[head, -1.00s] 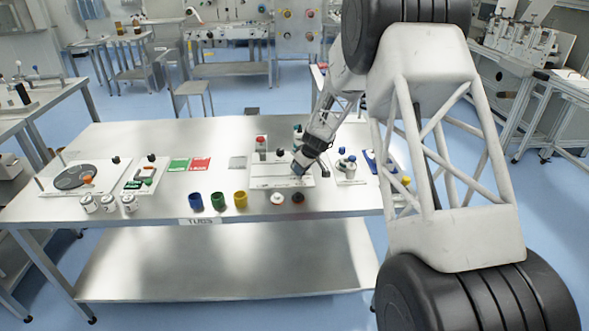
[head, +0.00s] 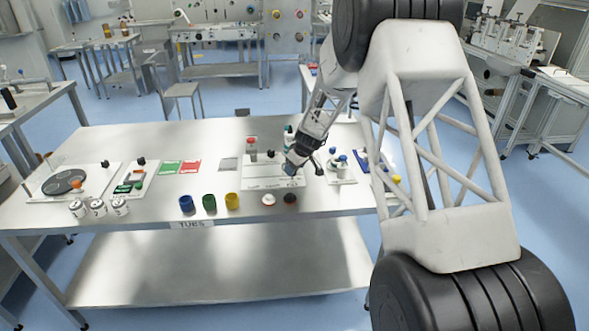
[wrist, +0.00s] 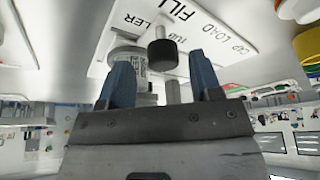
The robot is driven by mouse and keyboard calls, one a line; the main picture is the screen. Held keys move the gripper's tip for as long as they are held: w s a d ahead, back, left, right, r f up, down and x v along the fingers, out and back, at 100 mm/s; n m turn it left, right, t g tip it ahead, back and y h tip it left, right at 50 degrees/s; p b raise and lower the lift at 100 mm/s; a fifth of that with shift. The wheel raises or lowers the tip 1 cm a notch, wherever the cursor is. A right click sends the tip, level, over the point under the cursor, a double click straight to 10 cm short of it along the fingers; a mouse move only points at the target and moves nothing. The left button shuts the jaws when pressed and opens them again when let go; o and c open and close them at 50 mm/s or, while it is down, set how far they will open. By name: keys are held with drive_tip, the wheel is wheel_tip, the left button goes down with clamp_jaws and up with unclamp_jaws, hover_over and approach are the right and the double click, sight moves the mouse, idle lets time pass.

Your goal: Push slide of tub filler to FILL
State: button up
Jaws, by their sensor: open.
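The tub filler is a white plate (head: 258,184) on the steel table in the head view. In the wrist view its plate (wrist: 118,38) bears the words FILL and CAP LOAD, seen tilted and partly cut off. A black knob (wrist: 162,54) on a metal rod stands out from it. My gripper (wrist: 162,82) is open, with its two blue-grey fingers apart and the knob showing between them in the picture. I cannot tell whether it touches the knob. In the head view my gripper (head: 287,167) is over the plate's right part.
Several cups, among them blue (head: 187,204), green (head: 210,202) and yellow (head: 232,200), stand left of the filler near the front edge. Two small discs, one white (head: 268,199) and one dark (head: 290,197), lie in front. Another station (head: 341,170) stands close on the right.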

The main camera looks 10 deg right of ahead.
drive_tip(key=v, duration=0.6)
drive_tip(key=shift+r, duration=0.4)
drive_tip(key=shift+s+d, duration=0.15)
drive_tip(key=s+d+r+m, duration=0.1)
drive_tip(key=s+r, duration=0.5)
drive_tip(key=s, duration=0.3)
drive_tip(key=s+d+r+m+h, duration=0.1)
drive_tip(key=s+r+m, duration=0.1)
drive_tip(key=s+r, duration=0.65)
drive_tip(key=s+d+r+m, duration=0.1)
drive_tip(key=s+r, duration=0.3)
drive_tip(key=s, duration=0.7)
drive_tip(key=s+d+m+h, duration=0.1)
drive_tip(key=s+m, duration=0.1)
drive_tip(key=s, duration=1.3)
drive_tip(key=s+d+r+m+h, duration=0.1)
drive_tip(key=s+d+m, duration=0.1)
drive_tip(key=s, duration=1.2)
drive_tip(key=shift+s+m+g, duration=0.3)
drive_tip(key=shift+s+m, duration=0.1)
drive_tip(key=shift+m, duration=0.2)
